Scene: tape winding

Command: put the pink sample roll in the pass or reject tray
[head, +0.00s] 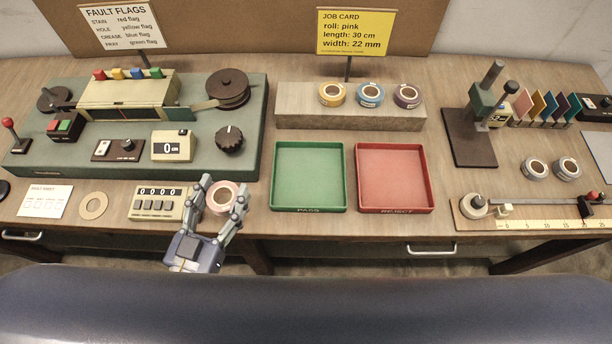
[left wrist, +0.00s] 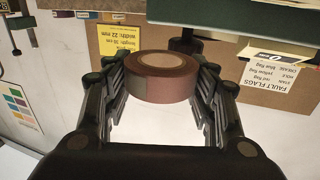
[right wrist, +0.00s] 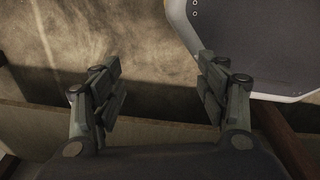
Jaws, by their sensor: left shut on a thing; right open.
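The pink sample roll (head: 222,196) is between the fingers of my left gripper (head: 224,199), near the table's front edge, just right of the counter. In the left wrist view the roll (left wrist: 160,80) sits between both fingers, and the left gripper (left wrist: 160,90) is shut on it. The green pass tray (head: 309,208) and the red reject tray (head: 396,208) stand side by side to the right of the roll, both empty. My right gripper (right wrist: 160,85) is open and empty in the right wrist view; it does not show in the head view.
A counter (head: 158,203) stands left of my left gripper. The green winding machine (head: 200,155) is behind it. A wooden block (head: 350,118) with several tape rolls is behind the trays. A ruler fixture (head: 540,222) lies at the right.

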